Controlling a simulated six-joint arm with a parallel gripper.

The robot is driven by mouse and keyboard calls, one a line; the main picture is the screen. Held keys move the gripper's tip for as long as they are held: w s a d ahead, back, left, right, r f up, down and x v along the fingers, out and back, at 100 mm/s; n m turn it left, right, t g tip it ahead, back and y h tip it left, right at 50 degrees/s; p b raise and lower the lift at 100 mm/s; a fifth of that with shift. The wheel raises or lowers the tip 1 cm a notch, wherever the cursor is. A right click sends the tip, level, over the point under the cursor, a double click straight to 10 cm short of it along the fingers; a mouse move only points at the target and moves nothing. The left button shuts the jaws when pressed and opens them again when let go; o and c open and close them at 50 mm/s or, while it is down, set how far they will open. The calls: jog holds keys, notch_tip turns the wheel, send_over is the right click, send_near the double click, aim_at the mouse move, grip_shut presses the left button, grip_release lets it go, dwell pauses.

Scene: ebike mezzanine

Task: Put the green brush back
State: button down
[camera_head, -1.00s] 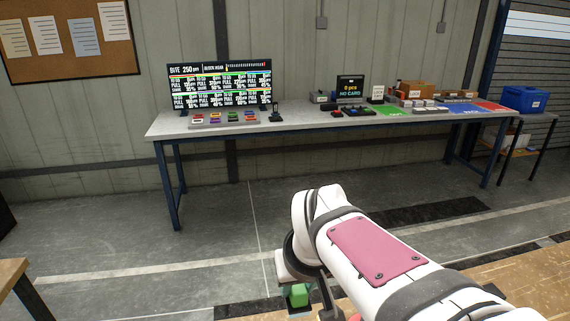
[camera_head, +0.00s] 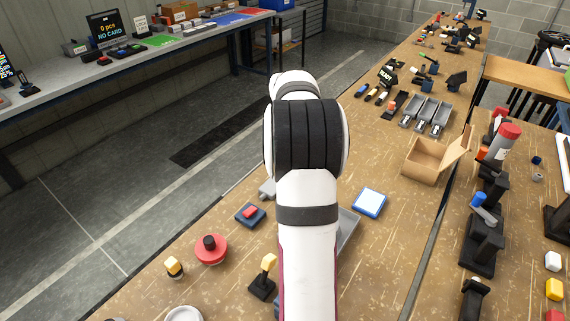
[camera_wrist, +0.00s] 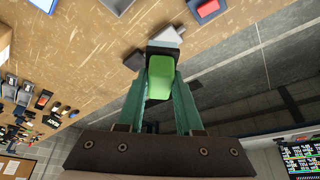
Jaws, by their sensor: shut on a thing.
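The green brush (camera_wrist: 160,77) is between the two teal fingers of my gripper (camera_wrist: 160,85) in the wrist view. The fingers are shut on it. A black part shows at its far end, and a light grey piece (camera_wrist: 170,36) lies beyond that. In the head view my own arm hides the brush and gripper. The wooden workbench (camera_head: 340,285) runs beneath and beyond my arm. I cannot tell which spot on it belongs to the brush.
Near my arm are a grey tray (camera_head: 348,232), a blue-edged white pad (camera_head: 369,203), a red round button (camera_head: 211,250) and a yellow-topped lever (camera_head: 267,272). An open cardboard box (camera_head: 428,160) and grey bins (camera_head: 427,113) stand farther along. Black stands (camera_head: 484,240) are at right.

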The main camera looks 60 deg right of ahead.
jog(key=s+d+f+m+g, duration=0.15)
jog(key=s+d+f, duration=0.25)
jog(key=s+d, duration=0.45)
jog(key=s+d+f+m, duration=0.3)
jog(key=s+d+f, duration=0.1)
jog(key=s+d, duration=0.5)
jog(key=shift+h, duration=0.4)
jog(key=w+f, duration=0.2)
jog(key=w, duration=0.1)
jog(key=w+f, duration=0.2)
jog(key=w, duration=0.1)
jog(key=w+f, duration=0.2)
jog(key=w, duration=0.2)
jog(key=shift+d+f, duration=0.15)
jog(key=shift+f, duration=0.15)
notch_tip(320, 180, down, 4)
jog(key=shift+w+f, duration=0.1)
jog(key=shift+f, duration=0.1)
jog(key=c, duration=0.6)
grip_release()
jog(key=shift+o, duration=0.2)
